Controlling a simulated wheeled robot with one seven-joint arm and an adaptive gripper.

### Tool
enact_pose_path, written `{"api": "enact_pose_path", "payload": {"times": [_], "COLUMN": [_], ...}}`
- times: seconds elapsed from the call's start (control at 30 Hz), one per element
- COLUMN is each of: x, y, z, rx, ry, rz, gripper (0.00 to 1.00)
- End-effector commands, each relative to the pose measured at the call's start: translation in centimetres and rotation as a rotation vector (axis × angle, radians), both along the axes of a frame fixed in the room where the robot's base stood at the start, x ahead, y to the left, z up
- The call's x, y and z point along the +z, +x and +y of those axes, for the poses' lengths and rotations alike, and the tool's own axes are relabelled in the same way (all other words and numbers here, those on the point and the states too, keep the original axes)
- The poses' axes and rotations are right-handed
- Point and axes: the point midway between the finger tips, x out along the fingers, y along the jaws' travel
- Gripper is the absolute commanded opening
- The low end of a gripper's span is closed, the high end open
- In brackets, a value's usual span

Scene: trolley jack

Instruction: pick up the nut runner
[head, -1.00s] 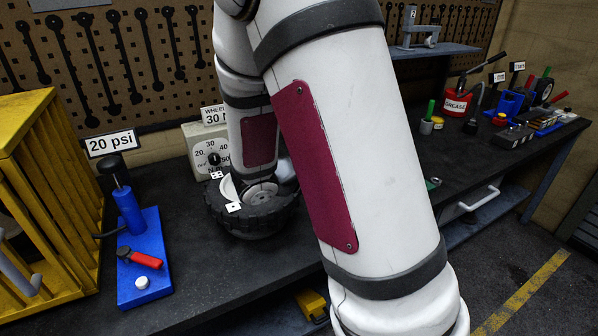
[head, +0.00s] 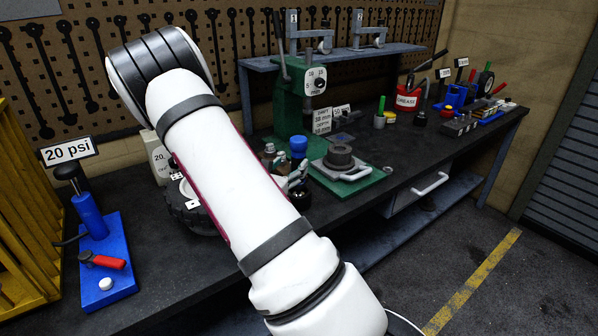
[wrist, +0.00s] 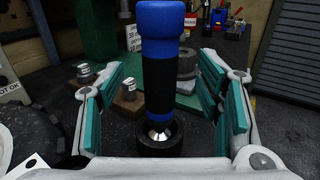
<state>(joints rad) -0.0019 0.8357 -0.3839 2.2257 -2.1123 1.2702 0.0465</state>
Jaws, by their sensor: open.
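The nut runner (wrist: 160,70) stands upright in the wrist view, with a blue top, a black grip and a silver lower end. Its lower end sits in a dark round holder (wrist: 160,138). My gripper (wrist: 165,88) is open, with teal pads to the left and right of the nut runner and visible gaps on both sides. In the head view the blue top of the nut runner (head: 298,144) shows just behind my gripper (head: 292,178). My arm hides part of this area.
Metal sockets (wrist: 85,73) stand on wooden blocks left of the nut runner. A green press (head: 290,95) rises behind it, with a grey ring part (head: 340,155) on its base. A small wheel (head: 185,205) lies left of my arm.

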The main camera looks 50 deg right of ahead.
Motion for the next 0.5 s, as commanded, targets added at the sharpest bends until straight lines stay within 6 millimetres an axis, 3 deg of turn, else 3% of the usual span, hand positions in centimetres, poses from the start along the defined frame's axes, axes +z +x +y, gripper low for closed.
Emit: {"api": "enact_pose_path", "payload": {"times": [0.27,0.5], "x": [0.2,1.1], "y": [0.5,1.4], "z": [-2.1,-5.2], "rx": [-0.003,-0.003], "ry": [0.0,-0.001], "rz": [0.0,-0.001], "gripper": [0.59,0.59]}}
